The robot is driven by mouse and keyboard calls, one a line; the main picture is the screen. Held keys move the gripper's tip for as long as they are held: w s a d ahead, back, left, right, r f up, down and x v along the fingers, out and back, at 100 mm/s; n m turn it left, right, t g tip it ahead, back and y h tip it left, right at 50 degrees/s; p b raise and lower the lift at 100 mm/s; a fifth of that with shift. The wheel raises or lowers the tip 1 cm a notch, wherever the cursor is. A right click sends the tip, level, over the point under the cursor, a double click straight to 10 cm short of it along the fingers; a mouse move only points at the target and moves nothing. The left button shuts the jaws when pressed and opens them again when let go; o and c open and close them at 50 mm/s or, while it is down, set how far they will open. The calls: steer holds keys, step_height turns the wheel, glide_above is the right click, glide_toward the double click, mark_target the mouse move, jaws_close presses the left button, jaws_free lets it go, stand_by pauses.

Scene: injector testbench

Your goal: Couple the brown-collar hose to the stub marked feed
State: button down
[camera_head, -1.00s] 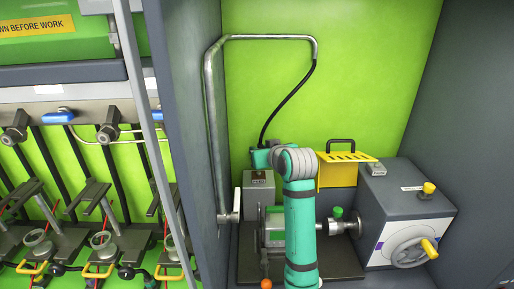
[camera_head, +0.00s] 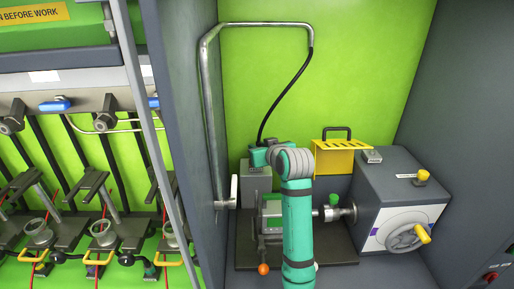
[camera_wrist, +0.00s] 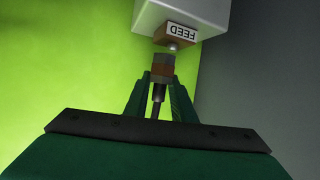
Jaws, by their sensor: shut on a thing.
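My gripper (camera_wrist: 160,84) is shut on the brown-collar hose (camera_wrist: 163,70), just below its end, in the wrist view. The collar is a brown band under a grey-brown rim. The stub marked feed (camera_wrist: 175,47) is a small pale metal tip under a brown block with an upside-down FEED label (camera_wrist: 182,30). The hose end is close to the stub and slightly left of it in the picture; a small gap appears between them. In the head view, the black hose (camera_head: 285,95) hangs from a bent pipe down to my gripper (camera_head: 258,156), whose fingertips are hard to make out.
A grey box (camera_head: 257,182) stands beside my gripper. A yellow slotted guard (camera_head: 340,160) and a grey machine with a handwheel (camera_head: 405,237) are to the right. The bent metal pipe (camera_head: 210,110) and dark cabinet wall (camera_head: 180,90) are on the left.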

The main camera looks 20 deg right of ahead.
steer(key=shift+s+d, duration=0.15)
steer(key=shift+d, duration=0.1)
steer(key=shift+a, duration=0.7)
steer(key=shift+d, duration=0.25)
steer(key=shift+w, duration=0.25)
steer(key=shift+w+a, duration=0.1)
steer(key=shift+s+d, duration=0.25)
steer(key=shift+d, duration=0.05)
steer(key=shift+w+a, duration=0.15)
steer(key=shift+a, duration=0.8)
steer(key=shift+d+f, duration=0.35)
steer(key=shift+d, duration=0.1)
